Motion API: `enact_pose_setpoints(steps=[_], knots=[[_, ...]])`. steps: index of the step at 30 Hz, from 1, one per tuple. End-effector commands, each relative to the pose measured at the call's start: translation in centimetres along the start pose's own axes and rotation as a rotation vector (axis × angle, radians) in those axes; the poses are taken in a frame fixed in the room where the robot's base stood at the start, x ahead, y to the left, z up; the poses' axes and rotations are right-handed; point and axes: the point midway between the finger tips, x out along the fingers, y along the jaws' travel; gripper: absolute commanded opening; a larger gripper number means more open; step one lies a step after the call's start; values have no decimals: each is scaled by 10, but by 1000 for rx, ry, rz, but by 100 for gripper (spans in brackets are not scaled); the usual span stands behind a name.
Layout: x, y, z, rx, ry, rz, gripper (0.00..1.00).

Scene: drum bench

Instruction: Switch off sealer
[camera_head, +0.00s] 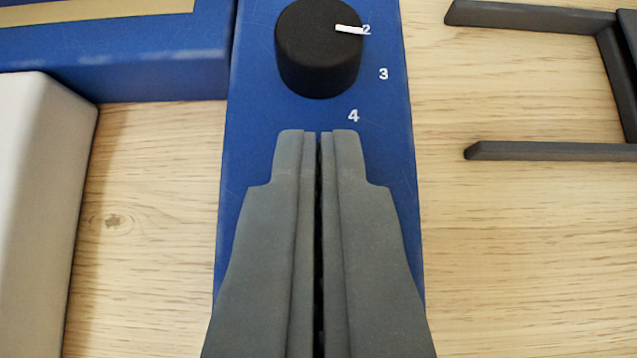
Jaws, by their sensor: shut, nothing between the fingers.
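The sealer is a blue unit (255,110) running up the middle of the view. A round black knob (318,50) stands on it near the top edge. The knob's white pointer line points right, at the number 2. The numbers 3 and 4 are printed around the knob's lower right side. My gripper (318,135) is shut and empty, over the blue unit. Its fingertips show just below the knob in the picture, apart from it. The gripper hides the lower part of the blue unit.
A wider blue part with a tan strip (100,12) extends at the upper left. A white rounded block (40,200) stands at the left. A dark grey bracket-like frame (545,151) lies at the right. Bare wooden bench (530,260) shows at the lower right.

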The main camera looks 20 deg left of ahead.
Motion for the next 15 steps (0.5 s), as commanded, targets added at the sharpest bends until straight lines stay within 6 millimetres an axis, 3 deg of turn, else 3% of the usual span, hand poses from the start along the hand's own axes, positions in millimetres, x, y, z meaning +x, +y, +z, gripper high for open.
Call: enact_pose_setpoints(steps=[7, 15], knots=[[-25, 5, -27, 1, 4, 1, 0], [-77, 5, -40, 0, 3, 2, 0]])
